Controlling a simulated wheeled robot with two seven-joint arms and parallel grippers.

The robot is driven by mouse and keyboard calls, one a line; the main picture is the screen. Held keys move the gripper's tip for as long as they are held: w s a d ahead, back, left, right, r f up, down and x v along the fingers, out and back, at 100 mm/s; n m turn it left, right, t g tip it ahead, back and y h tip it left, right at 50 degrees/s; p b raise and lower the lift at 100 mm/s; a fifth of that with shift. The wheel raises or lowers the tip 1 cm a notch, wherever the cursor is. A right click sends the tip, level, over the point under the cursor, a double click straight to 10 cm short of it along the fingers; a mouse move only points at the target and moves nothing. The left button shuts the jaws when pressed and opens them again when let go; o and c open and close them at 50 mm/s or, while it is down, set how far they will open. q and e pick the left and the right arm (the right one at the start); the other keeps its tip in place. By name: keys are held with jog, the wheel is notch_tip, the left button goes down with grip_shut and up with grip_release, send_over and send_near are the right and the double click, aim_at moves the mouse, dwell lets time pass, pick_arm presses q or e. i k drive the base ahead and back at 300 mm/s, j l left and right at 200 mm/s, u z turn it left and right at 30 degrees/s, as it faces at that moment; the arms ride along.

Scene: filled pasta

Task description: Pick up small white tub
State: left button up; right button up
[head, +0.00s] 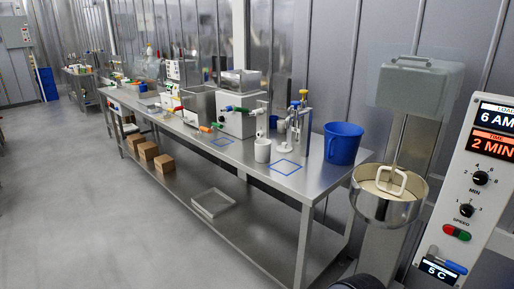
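A small white tub (262,150) stands upright on the long steel table (318,182). It is beside the steel machine with the hopper and left of a blue square outline (286,167) marked on the tabletop. The inside of the tub cannot be made out at this size. Neither of my grippers shows in the head view. Nothing is seen touching the tub.
A large blue bucket (343,144) stands at the table's right end. A mixer bowl (389,196) and control panel (480,175) are at the right. A filling stand (298,118) is behind the outline. Brown boxes (148,150) sit on the lower shelf. The left floor is clear.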

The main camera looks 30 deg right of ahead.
aim_at(262, 146)
jog(key=i+l+z, duration=0.2)
jog(key=i, duration=0.5)
jog(key=i+j+z, duration=0.15)
jog(key=i, duration=0.5)
jog(key=i+z, duration=0.2)
jog(key=i, duration=0.5)
jog(key=i+j+z, duration=0.15)
jog(key=i, duration=0.55)
jog(key=i+z, duration=0.15)
jog(key=z, duration=0.25)
jog(key=i+z, duration=0.15)
jog(key=z, duration=0.25)
jog(key=i+j+z, duration=0.15)
jog(key=z, duration=0.25)
jog(key=i+j+z, duration=0.1)
jog(key=z, duration=0.3)
jog(key=i+j+z, duration=0.2)
jog(key=z, duration=0.2)
jog(key=i, duration=0.1)
